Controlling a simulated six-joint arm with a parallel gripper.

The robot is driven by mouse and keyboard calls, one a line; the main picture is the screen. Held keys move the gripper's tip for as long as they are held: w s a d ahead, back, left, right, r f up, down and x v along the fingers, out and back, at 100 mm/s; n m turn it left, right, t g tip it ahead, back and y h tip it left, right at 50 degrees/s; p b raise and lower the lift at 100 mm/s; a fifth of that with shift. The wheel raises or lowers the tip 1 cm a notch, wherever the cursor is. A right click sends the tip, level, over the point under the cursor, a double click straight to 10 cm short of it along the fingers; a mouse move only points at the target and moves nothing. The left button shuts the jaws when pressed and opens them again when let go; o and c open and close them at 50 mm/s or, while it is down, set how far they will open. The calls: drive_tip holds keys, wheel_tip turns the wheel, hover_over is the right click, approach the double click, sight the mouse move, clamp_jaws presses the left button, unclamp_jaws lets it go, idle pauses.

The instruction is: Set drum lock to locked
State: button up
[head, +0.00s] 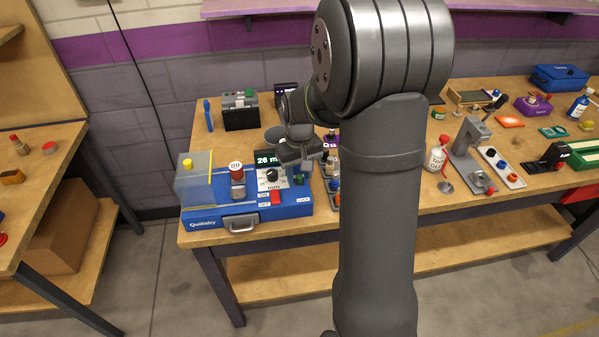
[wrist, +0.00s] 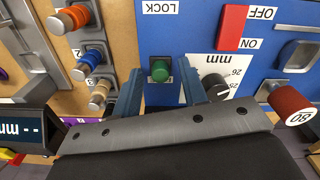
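A blue device (head: 215,215) marked "Quillsby" stands at the left end of the table. At its right side is a small green knob (head: 299,179), near a "LOCK" label (head: 304,199). In the wrist view the green knob (wrist: 160,71) sits on the blue panel (wrist: 190,35), with the "LOCK" label (wrist: 160,7) upside down above it. My gripper (wrist: 158,90) is open, with one finger on each side of the knob in the picture and a gap to both. In the head view my gripper (head: 297,158) is over the device's right part, partly hidden by my arm.
A black dial (wrist: 218,90) with a mm scale is close to the right finger. A red ON/OFF switch (wrist: 231,25) and red drum marked 80 (wrist: 290,103) lie farther right. A rack with orange, blue and tan knobs (wrist: 92,60) stands close on the left.

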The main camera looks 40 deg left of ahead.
sight(302, 195)
clamp_jaws()
drive_tip(key=shift+s+d, duration=1.5)
drive_tip(key=shift+s, duration=0.05)
drive_tip(key=shift+o, duration=0.3)
unclamp_jaws()
drive_tip(key=shift+d, duration=0.1)
drive_tip(key=shift+r, duration=0.55)
wheel_tip(302, 195, up, 16)
drive_tip(key=shift+r, duration=0.15)
